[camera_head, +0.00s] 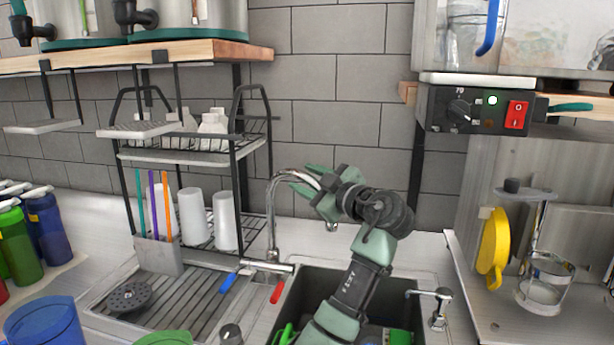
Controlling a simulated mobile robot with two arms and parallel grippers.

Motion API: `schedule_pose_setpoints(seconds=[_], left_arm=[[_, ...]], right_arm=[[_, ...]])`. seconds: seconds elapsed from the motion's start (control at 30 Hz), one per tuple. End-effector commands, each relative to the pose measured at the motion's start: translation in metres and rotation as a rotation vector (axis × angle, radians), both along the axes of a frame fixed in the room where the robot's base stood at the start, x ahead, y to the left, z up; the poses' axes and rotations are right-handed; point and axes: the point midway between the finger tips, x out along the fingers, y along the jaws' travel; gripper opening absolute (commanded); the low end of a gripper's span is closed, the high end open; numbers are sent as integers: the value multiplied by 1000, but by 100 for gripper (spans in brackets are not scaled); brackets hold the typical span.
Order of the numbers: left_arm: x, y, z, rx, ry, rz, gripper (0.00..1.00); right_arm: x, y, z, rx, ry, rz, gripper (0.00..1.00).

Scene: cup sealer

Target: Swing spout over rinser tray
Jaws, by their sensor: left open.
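The chrome gooseneck spout (271,215) rises from a tap base (268,266) with a blue lever (228,283) and a red lever (277,292). Its arch bends right, and its tip (332,225) hangs above the dark sink (292,312). My left gripper (303,184) is open at the top of the arch, its green fingers beside the spout; I cannot tell whether they touch it. The gripper hides part of the arch. The grooved rinser tray (190,308) lies left of the tap, with a round dark rinser (129,297) on it. My right gripper is out of view.
A black dish rack (240,180) with white cups and bottles stands behind the tray. A holder (160,254) with coloured straws is at the tray's back. A small fixture (438,308) stands right of the sink. Blue (45,322) and green (165,338) cups are in front.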

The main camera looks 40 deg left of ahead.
Motion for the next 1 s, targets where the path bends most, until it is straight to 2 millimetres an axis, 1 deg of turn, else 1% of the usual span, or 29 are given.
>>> schedule_pose_setpoints(seconds=[0.2,0.23,0.27,0.3,0.37,0.4,1.0], left_arm=[[0,1,-1,0,1,0,42],[0,1,-1,0,1,0,40],[0,1,-1,0,1,0,31],[0,1,-1,0,1,0,20],[0,1,-1,-1,1,-1,3],[0,0,-1,0,1,-1,0],[0,0,1,1,-3,-2,0]], right_arm=[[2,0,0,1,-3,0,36],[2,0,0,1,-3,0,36],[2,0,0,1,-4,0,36],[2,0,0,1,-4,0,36],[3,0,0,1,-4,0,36],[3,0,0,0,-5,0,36],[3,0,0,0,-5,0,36]])
